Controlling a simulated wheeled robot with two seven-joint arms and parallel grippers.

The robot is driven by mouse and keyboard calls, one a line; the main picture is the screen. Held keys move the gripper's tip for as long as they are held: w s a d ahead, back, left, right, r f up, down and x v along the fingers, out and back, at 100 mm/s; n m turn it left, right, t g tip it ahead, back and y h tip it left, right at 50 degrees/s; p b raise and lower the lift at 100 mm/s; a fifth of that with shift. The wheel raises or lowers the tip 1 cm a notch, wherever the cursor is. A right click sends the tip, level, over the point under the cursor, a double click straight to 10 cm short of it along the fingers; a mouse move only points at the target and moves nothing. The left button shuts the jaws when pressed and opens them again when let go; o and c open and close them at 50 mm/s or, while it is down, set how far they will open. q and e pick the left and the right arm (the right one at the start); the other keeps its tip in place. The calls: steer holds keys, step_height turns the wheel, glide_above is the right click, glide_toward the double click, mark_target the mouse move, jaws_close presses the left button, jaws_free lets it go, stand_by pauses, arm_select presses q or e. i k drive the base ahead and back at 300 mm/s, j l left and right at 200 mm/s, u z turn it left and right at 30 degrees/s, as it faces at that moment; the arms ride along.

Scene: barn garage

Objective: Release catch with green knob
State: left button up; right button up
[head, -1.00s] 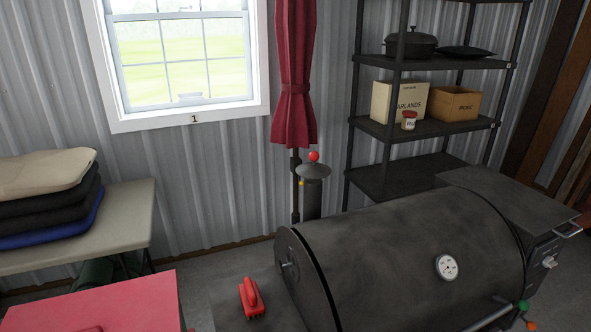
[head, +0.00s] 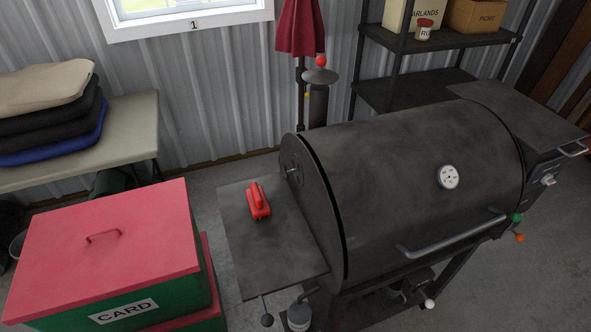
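A small green knob (head: 516,217) sits at the right end of the black barrel grill (head: 410,170), beside the end of the lid's handle. An orange knob (head: 519,238) is just below it. The catch itself is too small to make out. The grill lid is down, with a long metal handle (head: 450,236) across its front and a round white gauge (head: 448,177) on it. Neither of my grippers shows in the head view.
A red brush (head: 258,201) lies on the grill's left side shelf (head: 240,237). A green box with a red lid (head: 120,240), labelled CARD, stands at the left. A table with folded cushions (head: 140,128) and a dark shelf rack (head: 440,50) stand behind. Floor shows at the right.

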mark_target(516, 217)
steer(key=z, duration=1.5)
